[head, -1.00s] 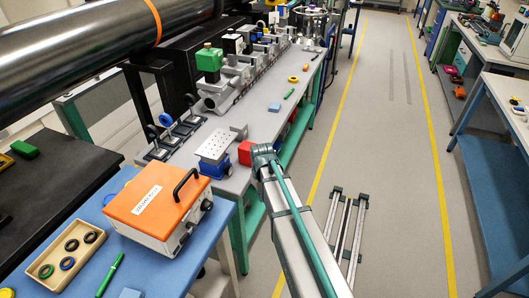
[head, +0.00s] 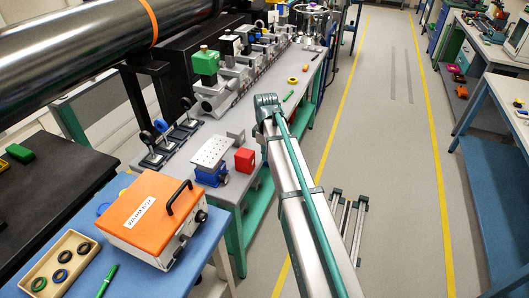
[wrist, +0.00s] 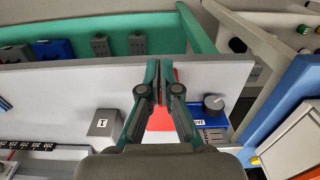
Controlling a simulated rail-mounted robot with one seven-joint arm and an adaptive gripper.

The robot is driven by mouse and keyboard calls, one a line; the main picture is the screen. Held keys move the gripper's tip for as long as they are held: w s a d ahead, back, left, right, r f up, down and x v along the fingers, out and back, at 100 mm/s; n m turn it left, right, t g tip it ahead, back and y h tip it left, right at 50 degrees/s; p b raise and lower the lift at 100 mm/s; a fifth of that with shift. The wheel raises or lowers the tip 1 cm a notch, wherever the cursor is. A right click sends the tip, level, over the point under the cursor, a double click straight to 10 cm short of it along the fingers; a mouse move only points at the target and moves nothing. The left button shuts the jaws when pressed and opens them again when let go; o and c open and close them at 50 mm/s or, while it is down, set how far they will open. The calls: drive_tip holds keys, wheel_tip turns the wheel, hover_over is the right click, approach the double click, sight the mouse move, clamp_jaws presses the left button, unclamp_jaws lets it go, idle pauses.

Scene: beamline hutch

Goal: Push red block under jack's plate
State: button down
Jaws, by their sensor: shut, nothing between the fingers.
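The red block (head: 244,160) stands on the grey bench top, just right of the jack in the head view. The jack has a perforated silver plate (head: 212,149) over a blue body (head: 211,177); the block is outside the plate. In the wrist view, the block (wrist: 160,120) shows between and behind my gripper (wrist: 158,65), whose fingers are together and empty. The jack's blue side (wrist: 209,122) and black knob are right of the block there. Contact between fingers and block cannot be told. My fingers are hidden in the head view.
The orange-lidded box (head: 153,208) is on the blue table in front of the jack. Optics (head: 208,70) line the bench behind. The bench edge is close to the block.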

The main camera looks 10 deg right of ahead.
sight(248, 153)
drive_tip(key=f+p, duration=0.1)
drive_tip(key=f, duration=0.1)
drive_tip(key=w+a+f+p, duration=0.1)
drive_tip(key=f, duration=0.1)
drive_tip(key=w+a+f+p, duration=0.1)
drive_tip(key=f, duration=0.2)
drive_tip(key=shift+a+f, duration=0.1)
drive_tip(key=shift+a, duration=0.15)
drive_tip(key=shift+w+a+f, duration=0.1)
drive_tip(key=shift+w+a, duration=0.1)
drive_tip(key=shift+a, duration=0.2)
drive_tip(key=shift+a, duration=0.1)
drive_tip(key=w+a, duration=0.1)
drive_tip(key=a, duration=0.1)
drive_tip(key=w+a, duration=0.3)
drive_tip(key=a, duration=0.1)
drive_tip(key=shift+w, duration=0.25)
drive_tip(key=shift+s+d, duration=0.1)
drive_tip(key=s+d, duration=0.2)
drive_tip(key=d, duration=0.1)
drive_tip(key=shift+s+d, duration=0.1)
drive_tip(key=shift+s, duration=0.2)
wheel_tip(248, 153, up, 10)
drive_tip(key=b, duration=0.3)
drive_tip(key=shift+w, duration=0.15)
